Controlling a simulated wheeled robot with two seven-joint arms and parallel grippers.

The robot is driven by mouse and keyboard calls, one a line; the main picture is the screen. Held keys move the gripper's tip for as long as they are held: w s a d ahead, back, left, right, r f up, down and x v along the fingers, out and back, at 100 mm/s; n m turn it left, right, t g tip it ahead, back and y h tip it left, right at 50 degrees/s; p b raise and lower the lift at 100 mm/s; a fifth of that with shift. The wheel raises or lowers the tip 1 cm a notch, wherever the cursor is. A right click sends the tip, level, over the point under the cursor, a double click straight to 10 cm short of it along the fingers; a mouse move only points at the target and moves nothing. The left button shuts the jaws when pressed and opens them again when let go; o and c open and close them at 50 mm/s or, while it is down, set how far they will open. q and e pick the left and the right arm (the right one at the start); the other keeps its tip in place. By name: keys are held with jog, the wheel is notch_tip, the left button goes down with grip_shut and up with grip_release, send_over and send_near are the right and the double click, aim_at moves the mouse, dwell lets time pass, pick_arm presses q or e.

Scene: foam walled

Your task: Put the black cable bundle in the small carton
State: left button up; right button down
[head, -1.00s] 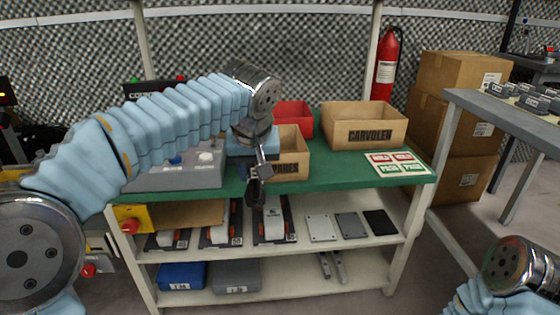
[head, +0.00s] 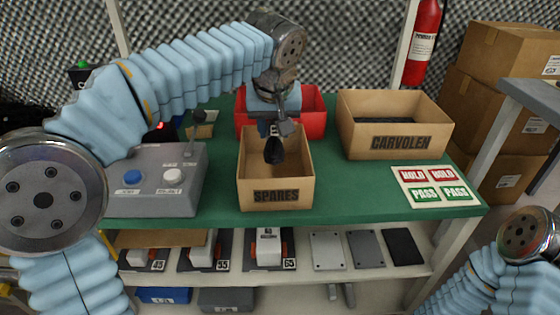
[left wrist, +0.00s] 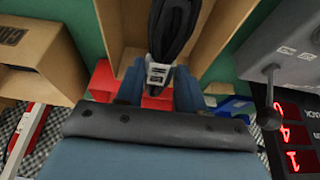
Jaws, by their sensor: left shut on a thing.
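The black cable bundle (head: 274,150) hangs from my left gripper (head: 275,128), which is shut on it. In the head view the bundle is over the small carton marked SPARES (head: 276,196), its lower end at about the level of the opening. In the left wrist view the bundle (left wrist: 174,28) is between the blue fingers (left wrist: 160,88), with the carton's open inside (left wrist: 212,30) behind it. I cannot tell whether the bundle touches the carton. My right arm shows at the lower right of the head view, but its gripper is out of view.
A larger CARVOLEN carton (head: 400,142) stands to the right, a red bin (head: 312,125) behind. A grey control box (head: 160,190) with a lever stands left of the small carton. Label cards (head: 436,187) lie at the right of the green bench top (head: 350,190).

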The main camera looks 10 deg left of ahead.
pick_arm(q)
notch_tip(320, 180, down, 9)
jog(key=shift+f+b, duration=0.2)
jog(key=shift+b, duration=0.85)
jog(key=shift+f, duration=0.1)
jog(key=o, duration=1.2)
jog(key=shift+c, duration=0.2)
jog(key=shift+r, duration=0.3)
jog(key=p+v, duration=0.2)
jog(key=v, duration=0.9)
jog(key=shift+s+d+r, duration=0.1)
jog(key=shift+s+r, duration=0.15)
